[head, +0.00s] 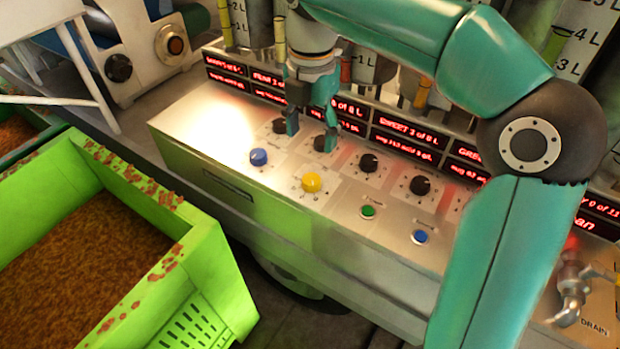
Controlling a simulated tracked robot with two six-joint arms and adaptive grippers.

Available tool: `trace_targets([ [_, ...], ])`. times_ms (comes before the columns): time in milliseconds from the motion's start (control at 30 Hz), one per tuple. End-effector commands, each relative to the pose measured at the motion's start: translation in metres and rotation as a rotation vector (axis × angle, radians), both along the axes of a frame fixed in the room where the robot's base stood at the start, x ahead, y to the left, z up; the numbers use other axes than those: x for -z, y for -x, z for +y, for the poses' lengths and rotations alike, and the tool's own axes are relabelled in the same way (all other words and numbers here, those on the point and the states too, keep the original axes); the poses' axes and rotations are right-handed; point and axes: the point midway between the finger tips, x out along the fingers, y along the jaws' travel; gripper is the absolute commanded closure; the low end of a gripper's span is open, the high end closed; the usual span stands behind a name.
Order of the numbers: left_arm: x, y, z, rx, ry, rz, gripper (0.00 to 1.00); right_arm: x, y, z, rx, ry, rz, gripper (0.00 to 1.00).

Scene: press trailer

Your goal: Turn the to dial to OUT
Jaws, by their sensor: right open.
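A row of black dials stands on the sloping metal panel (220,128): a first dial (279,127), a second dial (321,144), a third dial (369,163) and a fourth dial (420,185). Their small labels are too blurred to read, so I cannot tell which is the "to" dial or where any pointer is set. My right gripper (312,132) is open and points down at the panel. One finger is by the first dial, the other partly covers the second. I cannot tell whether either finger touches a dial. My left gripper is not in view.
In front of the dials are a blue button (259,157), a yellow button (312,182), a green button (368,211) and another blue button (420,237). Red-lit displays (400,140) line the back. A green crate (205,265) stands at left. A drain tap (571,285) is at right.

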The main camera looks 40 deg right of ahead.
Motion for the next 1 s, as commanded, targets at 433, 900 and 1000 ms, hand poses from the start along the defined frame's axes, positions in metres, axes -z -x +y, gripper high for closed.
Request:
trace_targets([
  [433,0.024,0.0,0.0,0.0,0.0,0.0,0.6,0.093,0.001,0.0,-0.001,-0.001,0.004,0.34],
  [900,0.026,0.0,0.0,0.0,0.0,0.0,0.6,0.113,0.0,0.001,-0.002,0.0,0.0,0.34],
  [1000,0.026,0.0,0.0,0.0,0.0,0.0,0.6,0.113,0.0,0.001,-0.002,0.0,0.0,0.37],
])
